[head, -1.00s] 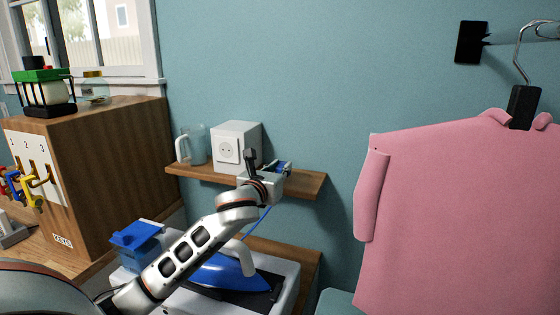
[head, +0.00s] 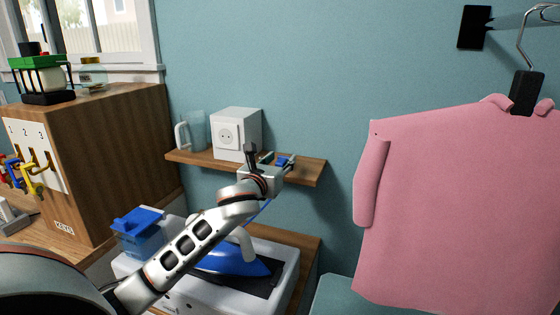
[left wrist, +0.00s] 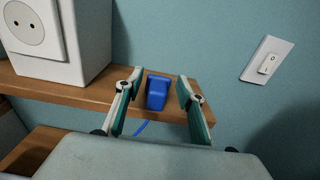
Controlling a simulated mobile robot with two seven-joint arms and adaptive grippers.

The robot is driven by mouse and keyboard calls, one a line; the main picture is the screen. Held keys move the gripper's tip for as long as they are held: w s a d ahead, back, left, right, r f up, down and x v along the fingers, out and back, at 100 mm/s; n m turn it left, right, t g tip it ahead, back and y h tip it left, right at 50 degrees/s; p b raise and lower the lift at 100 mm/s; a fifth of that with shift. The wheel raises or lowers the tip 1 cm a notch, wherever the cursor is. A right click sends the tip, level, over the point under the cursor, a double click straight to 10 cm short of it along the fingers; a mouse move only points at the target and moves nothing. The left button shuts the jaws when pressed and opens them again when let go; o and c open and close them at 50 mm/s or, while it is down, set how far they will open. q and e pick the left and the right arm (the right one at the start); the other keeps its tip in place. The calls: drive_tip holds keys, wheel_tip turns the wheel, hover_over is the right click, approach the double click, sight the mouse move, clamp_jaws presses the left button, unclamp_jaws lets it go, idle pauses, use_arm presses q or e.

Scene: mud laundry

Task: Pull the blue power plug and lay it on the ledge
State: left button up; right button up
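The blue power plug (head: 286,161) is on the wooden ledge (head: 310,173), out of the socket, with its blue cord running down below. In the left wrist view the plug (left wrist: 157,93) stands between the two fingers of my left gripper (left wrist: 160,80). A gap shows on each side of it, so the gripper is open around it and not gripping. In the head view my left gripper (head: 279,158) is at the ledge's right part. The white socket box (head: 238,132) stands on the ledge to the left, its socket face empty. My right gripper is not in view.
A glass jug (head: 193,131) stands left of the socket box. Below are a blue iron (head: 235,262) and a blue container (head: 140,232). A pink shirt (head: 460,210) hangs at the right. A light switch (left wrist: 267,60) is on the wall.

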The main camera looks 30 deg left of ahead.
use_arm(q)
drive_tip(key=shift+s, duration=0.15)
drive_tip(key=v, duration=1.1)
drive_tip(key=shift+s, duration=0.35)
